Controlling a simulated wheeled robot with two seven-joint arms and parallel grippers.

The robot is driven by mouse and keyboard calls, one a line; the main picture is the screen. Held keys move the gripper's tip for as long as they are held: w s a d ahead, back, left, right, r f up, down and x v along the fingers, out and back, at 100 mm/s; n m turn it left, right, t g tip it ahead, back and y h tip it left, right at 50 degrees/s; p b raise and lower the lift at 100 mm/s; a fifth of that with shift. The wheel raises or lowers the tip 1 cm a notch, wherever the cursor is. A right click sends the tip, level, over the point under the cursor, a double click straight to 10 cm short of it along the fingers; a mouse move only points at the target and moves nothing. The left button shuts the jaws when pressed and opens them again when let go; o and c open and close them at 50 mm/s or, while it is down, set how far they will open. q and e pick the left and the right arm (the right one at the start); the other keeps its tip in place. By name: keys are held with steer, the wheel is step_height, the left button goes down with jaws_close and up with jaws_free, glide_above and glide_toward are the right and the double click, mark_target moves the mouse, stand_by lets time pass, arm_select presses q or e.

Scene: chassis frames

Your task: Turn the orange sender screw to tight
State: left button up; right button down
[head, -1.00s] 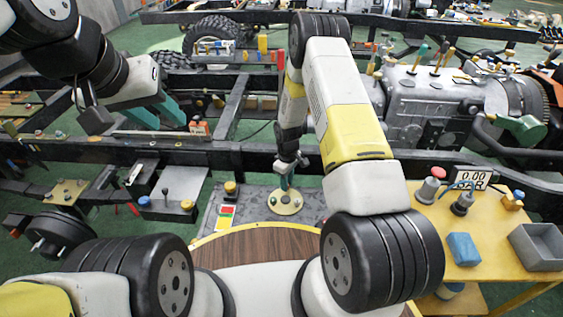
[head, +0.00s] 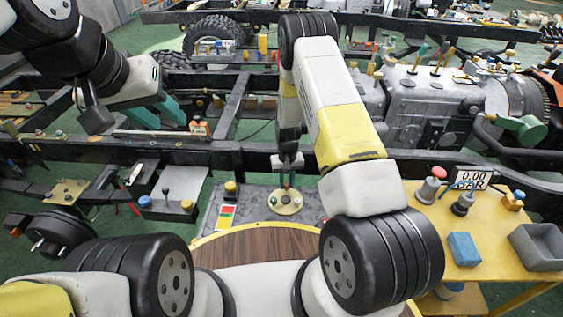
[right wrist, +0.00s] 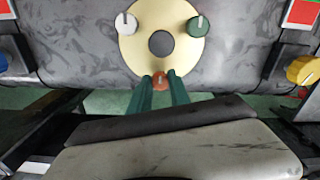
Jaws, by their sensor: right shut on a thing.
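The orange sender screw (right wrist: 159,80) sits at the near edge of a round cream plate (right wrist: 160,15) in the right wrist view. A white screw (right wrist: 126,22) and a green screw (right wrist: 198,24) stand on the same plate, around a dark centre. My right gripper (right wrist: 160,82) is shut on the orange screw, one green finger on each side of it. In the head view the plate (head: 285,208) lies on a grey tank top, and my right gripper (head: 288,183) points down at its far edge. My left gripper (head: 164,112) hangs over the frame at the left, its green fingers apart and empty.
Dark chassis rails (head: 240,155) run behind the plate. A yellow bench (head: 480,225) with a gauge display, a blue block (head: 463,247) and a grey bin (head: 538,246) stands at the right. A yellow knob (right wrist: 304,70) is right of the plate.

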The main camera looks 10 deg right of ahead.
mark_target(287, 184)
steer(key=shift+m, duration=0.4)
steer(key=c, duration=1.2)
jaws_free()
steer(key=shift+r, duration=3.9)
